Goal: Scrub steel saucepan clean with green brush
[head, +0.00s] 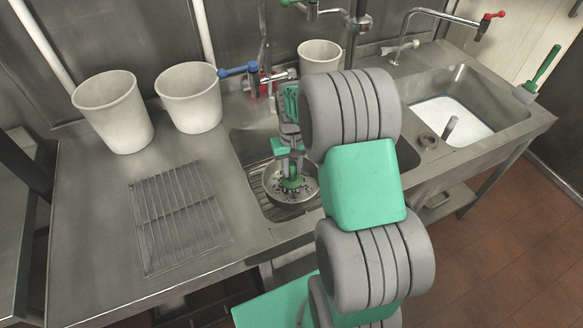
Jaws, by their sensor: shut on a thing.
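The steel saucepan (271,192) sits on a rack in the left sink basin, with dark specks of dirt on its inside floor. My gripper (289,158) points down above the saucepan and is shut on the green brush (292,183). The brush head is inside the saucepan, low near its floor; I cannot tell whether its bristles touch the metal. The right side of the saucepan is close to my arm in the picture. The brush handle is mostly hidden by my gripper.
Several white tubs (113,112) stand along the back of the steel counter. A wire rack (180,215) lies left of the basin. The right basin (478,95) holds whitish water. Taps (262,80) rise behind the sinks. Another green-handled brush (541,72) is at the far right.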

